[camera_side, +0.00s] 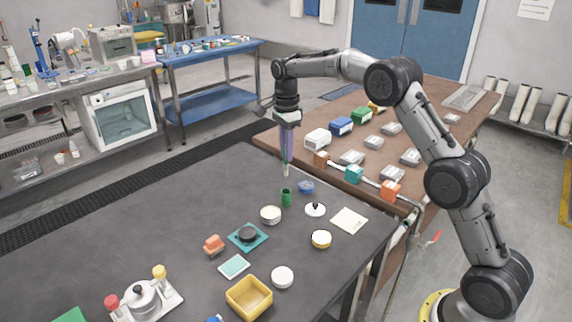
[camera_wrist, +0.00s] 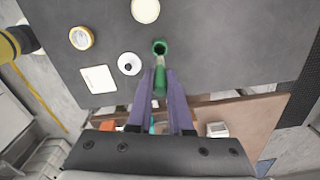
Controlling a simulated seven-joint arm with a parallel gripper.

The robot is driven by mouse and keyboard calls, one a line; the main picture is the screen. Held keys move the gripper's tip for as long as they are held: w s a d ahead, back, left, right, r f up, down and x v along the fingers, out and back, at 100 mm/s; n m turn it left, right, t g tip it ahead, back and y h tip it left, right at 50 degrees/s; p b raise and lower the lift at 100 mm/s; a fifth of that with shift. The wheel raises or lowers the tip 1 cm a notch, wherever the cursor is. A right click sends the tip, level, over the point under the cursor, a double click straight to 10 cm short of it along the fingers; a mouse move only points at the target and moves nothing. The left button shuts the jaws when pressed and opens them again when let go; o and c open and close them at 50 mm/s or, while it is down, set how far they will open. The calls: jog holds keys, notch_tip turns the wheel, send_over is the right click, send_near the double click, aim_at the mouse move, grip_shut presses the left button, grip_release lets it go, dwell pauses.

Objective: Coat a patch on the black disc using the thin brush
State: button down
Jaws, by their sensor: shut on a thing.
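My gripper (camera_side: 287,158) points down with its purple fingers shut on the thin brush (camera_side: 286,171). The brush has a pale lower end and, in the wrist view, a green part (camera_wrist: 160,84) between the fingers. A small green cup (camera_side: 286,198) stands upright on the dark table, just below the brush end with a small gap. Its dark opening (camera_wrist: 160,47) shows in the wrist view, just beyond the brush. The black disc (camera_side: 247,232) lies on a teal square plate (camera_side: 240,243), nearer the camera and left of the cup. The wrist view does not show the disc.
A cream round tin (camera_side: 270,215), a blue item (camera_side: 306,187), a white lid with a black knob (camera_side: 315,209) and a yellow-rimmed tin (camera_side: 321,239) surround the cup. An orange block (camera_side: 214,245) and a yellow tray (camera_side: 249,297) lie nearer.

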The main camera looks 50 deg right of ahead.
jog(key=s+a+f, duration=0.1)
jog(key=s+a, duration=0.1)
jog(key=a, duration=0.6)
jog(key=shift+w+f, duration=0.15)
jog(key=shift+f, duration=1.4)
jog(key=shift+w+f, duration=0.1)
jog(key=shift+f, duration=1.4)
jog(key=shift+f, duration=0.6)
notch_tip(320, 180, up, 7)
dwell(0.5)
jog(key=shift+r, duration=0.1)
